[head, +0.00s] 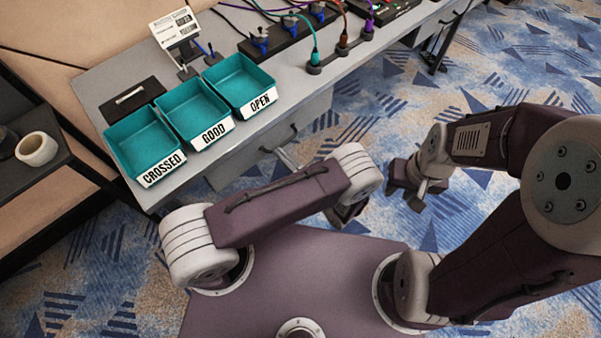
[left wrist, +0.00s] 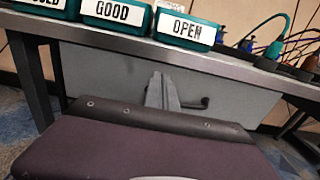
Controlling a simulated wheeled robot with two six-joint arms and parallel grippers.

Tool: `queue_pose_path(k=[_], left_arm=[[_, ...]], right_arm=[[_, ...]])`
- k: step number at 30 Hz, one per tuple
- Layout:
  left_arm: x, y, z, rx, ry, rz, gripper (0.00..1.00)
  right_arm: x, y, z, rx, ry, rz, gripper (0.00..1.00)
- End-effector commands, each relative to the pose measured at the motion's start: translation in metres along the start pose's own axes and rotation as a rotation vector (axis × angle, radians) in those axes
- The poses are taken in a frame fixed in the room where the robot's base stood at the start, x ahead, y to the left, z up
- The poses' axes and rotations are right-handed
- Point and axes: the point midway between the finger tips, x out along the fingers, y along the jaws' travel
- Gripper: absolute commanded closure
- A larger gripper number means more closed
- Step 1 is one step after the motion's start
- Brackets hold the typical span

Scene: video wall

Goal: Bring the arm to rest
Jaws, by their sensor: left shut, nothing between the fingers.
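My left arm (head: 280,205) is folded low over my base, in front of the bench. Its gripper (head: 286,158) shows only in part past the arm link, with its tips towards the bench front below the trays. In the left wrist view the left gripper (left wrist: 161,92) is shut and empty, in front of the grey drawer front and its dark handle (left wrist: 196,103). My right arm (head: 480,250) is bent on the right. Its gripper (head: 420,190) hangs over the carpet, small and partly hidden, so its jaws cannot be judged.
The grey bench (head: 300,100) bears three teal trays, marked CROSSED (head: 144,146), GOOD (head: 196,112) and OPEN (head: 241,85). Plugs and coloured cables (head: 315,55) lie behind. A dark shelf with a white cup (head: 37,149) stands left. Carpet is free on the right.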

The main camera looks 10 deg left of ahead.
Motion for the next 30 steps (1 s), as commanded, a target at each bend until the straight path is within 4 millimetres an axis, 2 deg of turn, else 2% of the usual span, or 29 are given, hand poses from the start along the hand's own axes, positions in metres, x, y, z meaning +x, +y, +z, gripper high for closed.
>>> queue_pose_path(k=[3,6,12,25,28,29,30], left_arm=[[-0.031,-0.001,-0.001,-0.002,0.002,-0.006,1.00],[-0.052,-0.001,-0.001,-0.001,0.002,-0.004,1.00],[-0.073,0.000,-0.001,0.001,0.002,0.000,1.00],[-0.072,0.003,-0.003,-0.003,0.013,0.016,1.00],[-0.058,0.020,-0.023,-0.043,0.105,0.136,1.00],[-0.053,0.030,-0.033,-0.068,0.155,0.201,1.00],[-0.047,0.043,-0.034,-0.115,0.227,0.305,1.00]], right_arm=[[0.002,0.000,0.000,0.000,0.001,0.000,0.69],[0.004,0.000,0.000,0.000,0.001,0.000,0.69],[0.005,0.000,0.000,0.000,0.001,0.000,0.69],[0.007,0.000,0.000,0.000,0.001,0.000,0.69],[0.020,0.000,0.002,0.000,0.001,0.000,0.69],[0.026,0.000,0.002,0.000,0.001,0.000,0.69],[0.026,0.000,0.003,0.000,0.000,0.000,0.69]])
